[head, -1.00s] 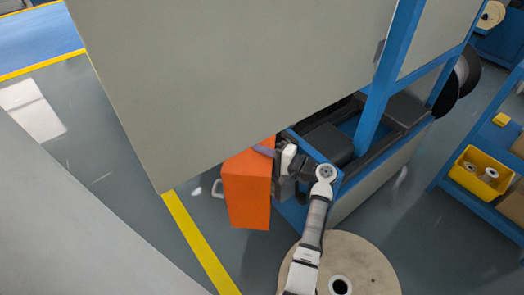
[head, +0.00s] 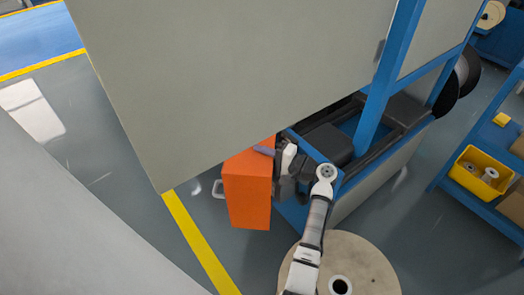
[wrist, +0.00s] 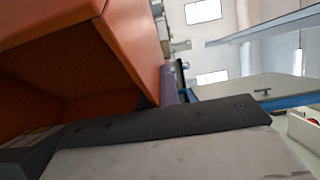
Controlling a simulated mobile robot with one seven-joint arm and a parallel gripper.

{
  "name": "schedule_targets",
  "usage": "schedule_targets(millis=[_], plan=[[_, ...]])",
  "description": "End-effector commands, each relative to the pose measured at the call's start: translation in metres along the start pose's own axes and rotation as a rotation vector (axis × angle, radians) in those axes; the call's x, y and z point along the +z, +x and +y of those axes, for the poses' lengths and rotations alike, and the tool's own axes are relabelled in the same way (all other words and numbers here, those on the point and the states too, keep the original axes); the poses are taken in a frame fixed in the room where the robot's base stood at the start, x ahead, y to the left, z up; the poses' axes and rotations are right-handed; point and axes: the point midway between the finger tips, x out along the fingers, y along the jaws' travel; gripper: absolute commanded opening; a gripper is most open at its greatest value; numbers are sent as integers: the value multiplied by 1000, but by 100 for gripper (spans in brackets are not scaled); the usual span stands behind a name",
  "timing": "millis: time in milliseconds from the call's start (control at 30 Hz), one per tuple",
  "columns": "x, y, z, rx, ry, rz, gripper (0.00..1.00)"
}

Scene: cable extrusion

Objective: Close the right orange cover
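The orange cover (head: 248,195) is a box-like hood standing out from the front end of the blue machine, with a light handle (head: 218,189) on its left side. It stands swung out from the machine. In the wrist view the orange cover (wrist: 130,40) fills the upper left, with its hollow inside facing the camera. My gripper (head: 265,151) is at the cover's upper right edge, between cover and machine. A purple-grey fingertip (wrist: 170,85) shows close beside the cover's edge; I cannot tell whether it touches. The finger opening is hidden.
A large grey panel (head: 230,80) hangs above the cover and hides its top. A wooden spool (head: 365,265) lies below my arm. A blue shelf with a yellow bin (head: 481,172) stands at right. Floor left of the cover is clear.

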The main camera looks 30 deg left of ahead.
Motion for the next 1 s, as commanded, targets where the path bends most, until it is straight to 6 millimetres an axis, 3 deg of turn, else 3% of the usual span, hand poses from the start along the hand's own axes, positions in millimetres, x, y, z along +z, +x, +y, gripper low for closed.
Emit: schedule_targets(millis=[300, 600, 767, 1000], plan=[[-6, -20, 1, 1, 0, -114, 0], [-5, -20, 0, 1, -1, -121, 0], [-5, -20, 0, 0, 0, -121, 25], [-5, -20, 0, 0, 0, -122, 25]])
